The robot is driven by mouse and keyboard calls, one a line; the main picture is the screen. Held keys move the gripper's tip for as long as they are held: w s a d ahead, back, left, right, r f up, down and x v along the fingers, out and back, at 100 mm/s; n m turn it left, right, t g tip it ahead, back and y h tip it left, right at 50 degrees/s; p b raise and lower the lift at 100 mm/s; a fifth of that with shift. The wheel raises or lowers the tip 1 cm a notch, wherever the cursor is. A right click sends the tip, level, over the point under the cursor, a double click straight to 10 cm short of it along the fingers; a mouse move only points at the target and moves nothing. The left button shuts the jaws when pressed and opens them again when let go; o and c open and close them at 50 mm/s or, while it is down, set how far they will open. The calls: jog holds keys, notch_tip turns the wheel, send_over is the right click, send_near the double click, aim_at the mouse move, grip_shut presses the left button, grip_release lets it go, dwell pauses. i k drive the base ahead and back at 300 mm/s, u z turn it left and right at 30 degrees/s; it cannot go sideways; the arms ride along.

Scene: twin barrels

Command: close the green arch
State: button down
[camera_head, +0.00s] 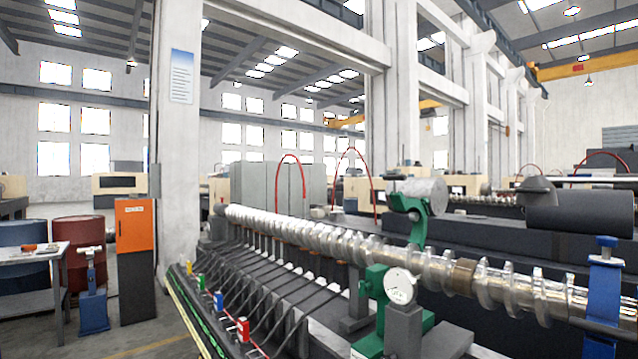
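The green arch (406,206) is in the right half of the head view, above a long shiny screw-shaped shaft (345,243). It is a curved green piece with a light grey cylinder (427,195) at its top. A green lower body (374,284) stands below at the shaft, with a round white dial (400,286) in front. The arch's upper end stands clear of the shaft. Its hinge and the join to the lower body are partly hidden, so I cannot tell how far it is open. My gripper is not in view.
A blue support (606,298) stands at the shaft's right end, below a dark grey cylinder (580,212). A dark ribbed bed with small coloured blocks runs along the shaft's front. An orange cabinet (135,240), a table (35,262) and barrels (82,246) stand left.

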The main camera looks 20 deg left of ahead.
aim_at(417, 210)
jog(key=u, duration=0.5)
jog(key=k, duration=0.6)
jog(key=u, duration=0.55)
jog(key=i, duration=0.65)
jog(key=u, duration=0.55)
jog(key=i, duration=0.85)
jog(key=z, duration=0.7)
jog(key=i, duration=0.75)
jog(key=z, duration=0.7)
